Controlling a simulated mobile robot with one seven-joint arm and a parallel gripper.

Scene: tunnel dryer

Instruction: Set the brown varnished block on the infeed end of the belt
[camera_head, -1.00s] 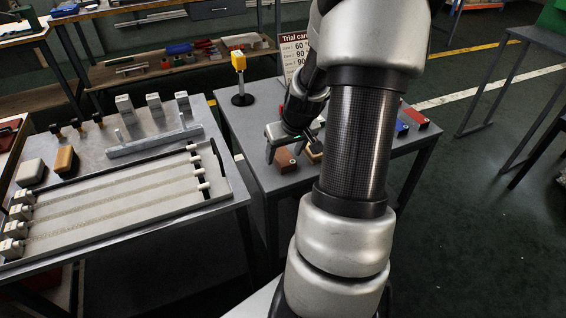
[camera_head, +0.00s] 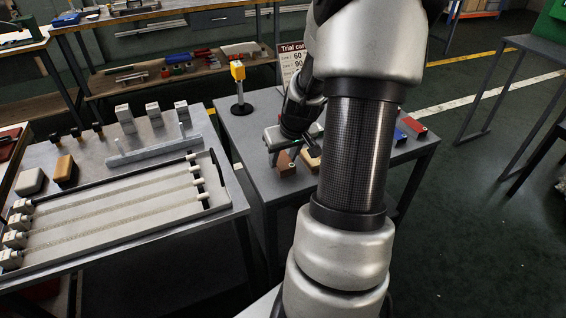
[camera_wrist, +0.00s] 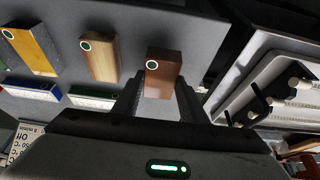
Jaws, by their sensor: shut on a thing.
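The brown varnished block (camera_head: 287,166) stands on the grey table in the middle of the head view, partly hidden by my gripper. Whether the block is lifted off the table I cannot tell. I cannot make out a belt with certainty in either view.
A light wooden block (camera_wrist: 102,58) and a yellow one (camera_wrist: 32,50) stand close by. Red (camera_head: 412,126) and blue blocks lie further right. A yellow-topped post (camera_head: 238,72) and a trial card (camera_head: 292,58) are behind. A tray with pale strips (camera_head: 110,215) lies on the left table.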

